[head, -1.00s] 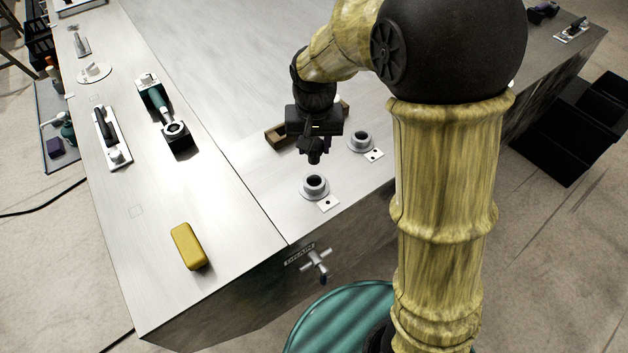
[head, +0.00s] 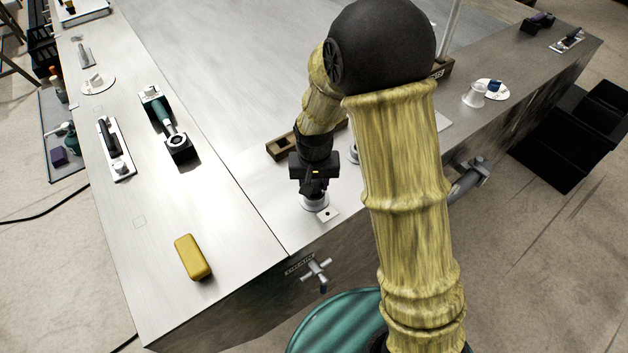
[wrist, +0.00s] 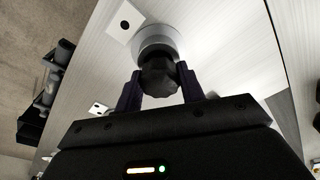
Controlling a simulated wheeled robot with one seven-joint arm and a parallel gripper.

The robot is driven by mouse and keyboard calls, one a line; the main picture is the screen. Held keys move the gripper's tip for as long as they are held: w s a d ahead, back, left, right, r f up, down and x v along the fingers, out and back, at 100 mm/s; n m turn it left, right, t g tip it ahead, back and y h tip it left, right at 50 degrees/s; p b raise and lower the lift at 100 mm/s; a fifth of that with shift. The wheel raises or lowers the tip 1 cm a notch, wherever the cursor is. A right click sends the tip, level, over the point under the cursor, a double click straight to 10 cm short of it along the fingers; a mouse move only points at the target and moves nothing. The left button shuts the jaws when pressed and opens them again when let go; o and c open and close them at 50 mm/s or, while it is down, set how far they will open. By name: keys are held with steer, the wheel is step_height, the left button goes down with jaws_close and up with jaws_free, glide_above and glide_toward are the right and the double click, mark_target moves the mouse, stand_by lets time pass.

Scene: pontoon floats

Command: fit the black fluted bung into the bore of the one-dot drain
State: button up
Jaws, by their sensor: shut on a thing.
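My gripper (head: 314,190) is over the front drain (head: 315,204), pointing down, in the head view. In the wrist view my gripper (wrist: 158,88) is shut on the black bung (wrist: 158,76), whose dark faceted body sits between the two fingers. The pale round drain collar (wrist: 158,38) lies directly beyond the bung, which covers its bore. The plate with one dot (wrist: 124,22) lies beside this collar; the plate also shows in the head view (head: 328,214). I cannot tell whether the bung's tip is inside the bore or just above it.
A second drain (head: 353,155) is mostly hidden behind my arm; its two-dot plate (wrist: 97,108) shows in the wrist view. A brown wooden block (head: 284,149) lies behind my gripper. A yellow block (head: 192,257) and a tap handle (head: 317,271) stand apart.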

steer(key=shift+f, duration=0.2)
steer(key=shift+f, duration=0.2)
steer(key=o, duration=1)
steer(key=shift+r, duration=0.1)
steer(key=r, duration=0.4)
steer(key=s+r+b, duration=0.1)
steer(key=r, duration=0.3)
steer(key=r+b, duration=0.1)
steer(key=r, duration=0.3)
steer(key=shift+s, duration=0.2)
